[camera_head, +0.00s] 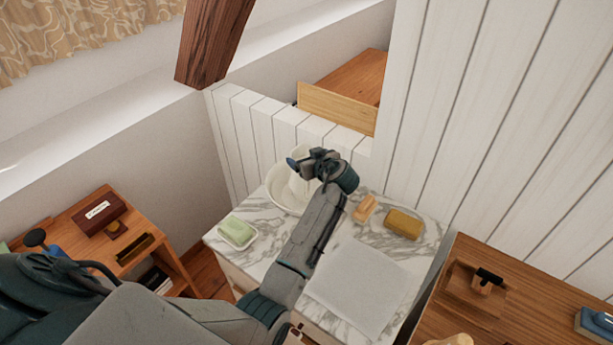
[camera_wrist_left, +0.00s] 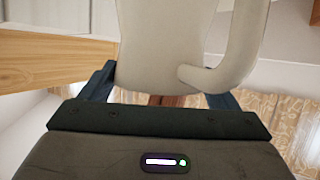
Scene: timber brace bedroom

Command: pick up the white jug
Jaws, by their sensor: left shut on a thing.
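The white jug (camera_head: 300,187) is at the back of the marble washstand top, in or just above a white basin (camera_head: 281,190). My left gripper (camera_head: 301,164) reaches across the washstand and is shut on the jug, covering part of it in the head view. In the left wrist view the jug's body (camera_wrist_left: 160,50) and its curved handle (camera_wrist_left: 243,50) fill the space between the fingers (camera_wrist_left: 160,100). I cannot tell whether the jug touches the basin. My right gripper is not in view.
The marble top (camera_head: 262,249) also holds a green soap on a dish (camera_head: 237,232), an orange bar (camera_head: 364,208), a yellow sponge (camera_head: 403,223) and a pale cloth (camera_head: 360,287). White panelling (camera_head: 300,127) stands close behind. Wooden tables flank the washstand.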

